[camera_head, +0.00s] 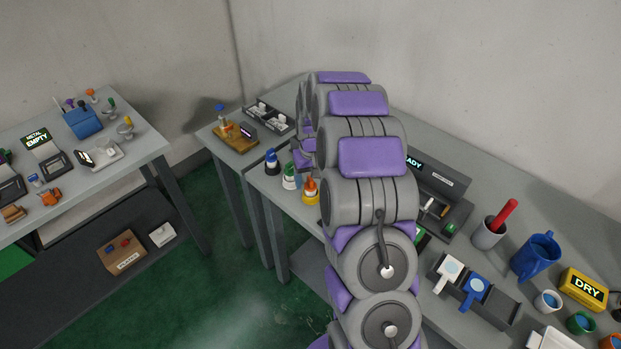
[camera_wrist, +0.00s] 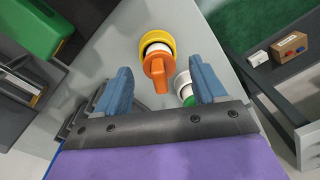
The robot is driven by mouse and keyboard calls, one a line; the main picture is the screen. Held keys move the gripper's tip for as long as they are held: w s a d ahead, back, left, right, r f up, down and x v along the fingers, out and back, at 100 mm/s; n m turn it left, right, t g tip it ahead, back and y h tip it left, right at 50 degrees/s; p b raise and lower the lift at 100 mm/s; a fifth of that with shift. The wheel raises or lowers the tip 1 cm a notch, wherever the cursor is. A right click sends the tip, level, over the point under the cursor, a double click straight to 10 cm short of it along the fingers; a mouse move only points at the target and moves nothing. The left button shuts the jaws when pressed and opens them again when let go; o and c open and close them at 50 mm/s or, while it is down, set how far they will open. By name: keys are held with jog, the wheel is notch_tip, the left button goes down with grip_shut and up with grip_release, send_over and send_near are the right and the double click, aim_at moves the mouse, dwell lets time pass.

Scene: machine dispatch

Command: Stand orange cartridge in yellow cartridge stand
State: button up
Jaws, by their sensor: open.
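The orange cartridge (camera_head: 310,186) stands in the yellow cartridge stand (camera_head: 311,198) near the table's left edge, partly beside my arm. In the wrist view the orange cartridge (camera_wrist: 157,67) sits within the round yellow stand (camera_wrist: 158,38), its orange handle pointing toward my gripper. My gripper (camera_wrist: 159,82) is open, with one blue finger on each side of the handle and visible gaps between. I cannot tell the depth between fingertips and handle.
A white stand with a green cartridge (camera_wrist: 185,88) is close by the right finger. A blue cartridge in its stand (camera_head: 272,161) is farther back. A dark machine (camera_head: 441,190) is on the same table, right of my arm. The table's edge is close to the stands.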

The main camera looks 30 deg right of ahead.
jog(key=shift+r, duration=0.15)
jog(key=shift+r+p, duration=1.05)
jog(key=shift+r, duration=1.85)
jog(key=s+a+r+n+g, duration=0.1)
jog(key=s+a+r, duration=0.5)
jog(key=s, duration=0.3)
jog(key=s+a+r, duration=0.6)
jog(key=s, duration=0.4)
jog(key=s+a, duration=0.2)
jog(key=s, duration=0.8)
jog(key=s+a+n+g, duration=0.1)
jog(key=s+a, duration=0.1)
jog(key=s, duration=0.8)
jog(key=shift+s+a+r, duration=0.15)
jog(key=shift+s+r, duration=0.1)
jog(key=shift+s, duration=0.1)
